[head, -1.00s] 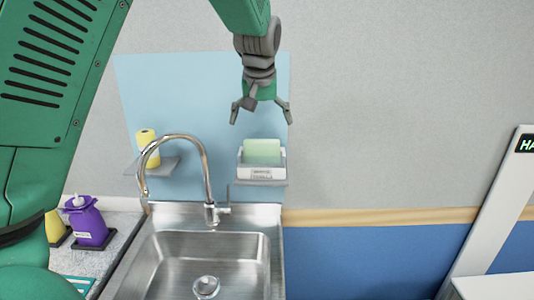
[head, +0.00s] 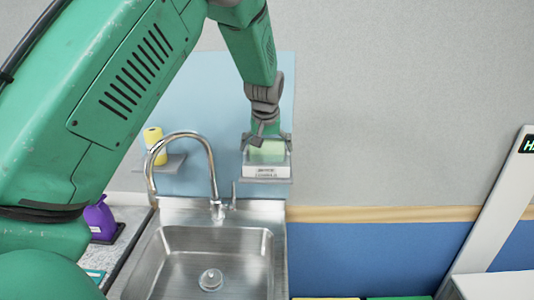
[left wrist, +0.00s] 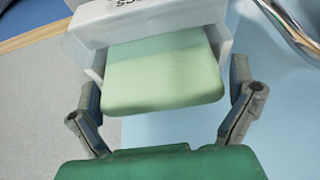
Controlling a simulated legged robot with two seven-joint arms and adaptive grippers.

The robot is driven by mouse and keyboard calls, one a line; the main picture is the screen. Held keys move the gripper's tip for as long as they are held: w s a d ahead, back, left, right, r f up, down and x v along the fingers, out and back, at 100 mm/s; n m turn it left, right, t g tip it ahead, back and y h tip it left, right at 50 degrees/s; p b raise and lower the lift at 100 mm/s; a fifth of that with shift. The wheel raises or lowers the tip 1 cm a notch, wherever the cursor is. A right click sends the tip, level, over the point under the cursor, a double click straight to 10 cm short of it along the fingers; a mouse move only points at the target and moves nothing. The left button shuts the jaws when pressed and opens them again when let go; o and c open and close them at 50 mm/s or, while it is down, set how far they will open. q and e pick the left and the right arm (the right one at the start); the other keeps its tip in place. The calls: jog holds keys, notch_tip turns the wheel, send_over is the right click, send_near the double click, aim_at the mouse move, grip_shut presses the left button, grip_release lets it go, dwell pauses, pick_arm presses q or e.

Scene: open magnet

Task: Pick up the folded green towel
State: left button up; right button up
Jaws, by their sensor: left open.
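The folded green towel (head: 266,153) stands in a small white labelled holder (head: 266,171) on a wall shelf right of the faucet. My left gripper (head: 267,142) is at the towel's top, with its fingers spread to either side. In the left wrist view the pale green towel (left wrist: 163,75) lies between the two open fingers (left wrist: 165,115), with a gap on each side. The white holder (left wrist: 150,22) shows beyond it, and its far part is cut off by the frame. My right gripper is not in view.
The shelf (head: 265,180) juts from a blue wall panel above the steel sink (head: 215,262). The curved faucet (head: 211,165) stands left of the holder. A yellow roll (head: 154,140) is on another shelf, and a purple bottle (head: 100,218) is on the counter.

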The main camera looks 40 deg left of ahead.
pick_arm(q)
jog(key=shift+s+d+r, duration=0.15)
jog(key=shift+d, duration=0.1)
jog(key=c, duration=0.3)
jog(key=shift+c, duration=0.2)
jog(key=shift+r, duration=0.1)
notch_tip(320, 180, up, 11)
jog(key=shift+f+b, duration=0.1)
jog(key=shift+b, duration=0.3)
notch_tip(320, 180, up, 6)
jog(key=shift+r+p, duration=0.2)
jog(key=shift+p, duration=0.2)
jog(key=shift+a, duration=0.1)
